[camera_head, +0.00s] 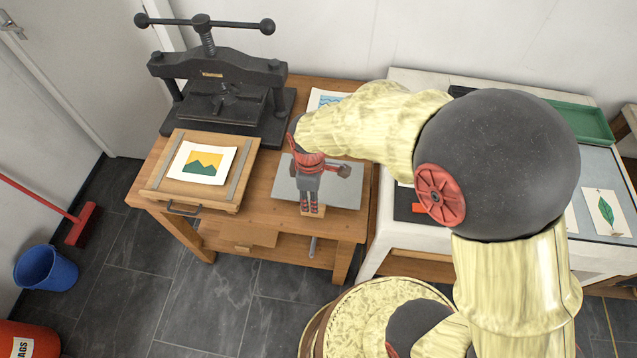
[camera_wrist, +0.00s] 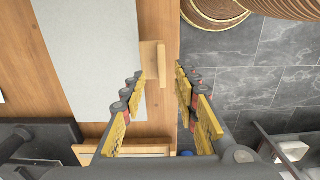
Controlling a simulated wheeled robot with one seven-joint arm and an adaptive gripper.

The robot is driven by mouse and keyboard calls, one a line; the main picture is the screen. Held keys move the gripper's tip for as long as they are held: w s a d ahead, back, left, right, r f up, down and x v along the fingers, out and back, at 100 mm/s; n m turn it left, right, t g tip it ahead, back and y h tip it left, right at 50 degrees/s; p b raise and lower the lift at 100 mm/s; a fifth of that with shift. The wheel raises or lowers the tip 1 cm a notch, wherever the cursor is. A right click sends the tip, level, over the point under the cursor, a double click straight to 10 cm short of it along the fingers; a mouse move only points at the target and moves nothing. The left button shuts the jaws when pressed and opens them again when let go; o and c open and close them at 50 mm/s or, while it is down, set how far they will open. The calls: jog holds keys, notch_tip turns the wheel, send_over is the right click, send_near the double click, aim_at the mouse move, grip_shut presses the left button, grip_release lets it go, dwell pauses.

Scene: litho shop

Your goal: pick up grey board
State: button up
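The grey board (camera_head: 343,182) is a flat, thin sheet lying on the wooden table, to the right of the press. In the wrist view it is the pale grey strip (camera_wrist: 85,50) at the left, running beside my left finger. My gripper (camera_head: 311,208) points down at the board's front edge and hides part of it. In the wrist view my gripper (camera_wrist: 160,78) is open, with nothing held between its fingers. A small wooden piece (camera_wrist: 151,62) at the board's edge shows just beyond the fingers. I cannot tell whether any finger touches the board.
A black screw press (camera_head: 215,85) stands behind left. A wooden bed with a mountain print (camera_head: 203,162) lies in front of it. A white-covered table (camera_head: 420,235) with a green tray (camera_head: 580,118) is at the right. A blue bucket (camera_head: 48,268) stands on the floor.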

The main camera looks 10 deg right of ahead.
notch_tip(320, 180, down, 6)
jog(key=shift+s+r+b, duration=0.1)
jog(key=shift+s+b, duration=0.05)
jog(key=shift+b, duration=0.95)
jog(key=shift+c, duration=1.4)
grip_shut()
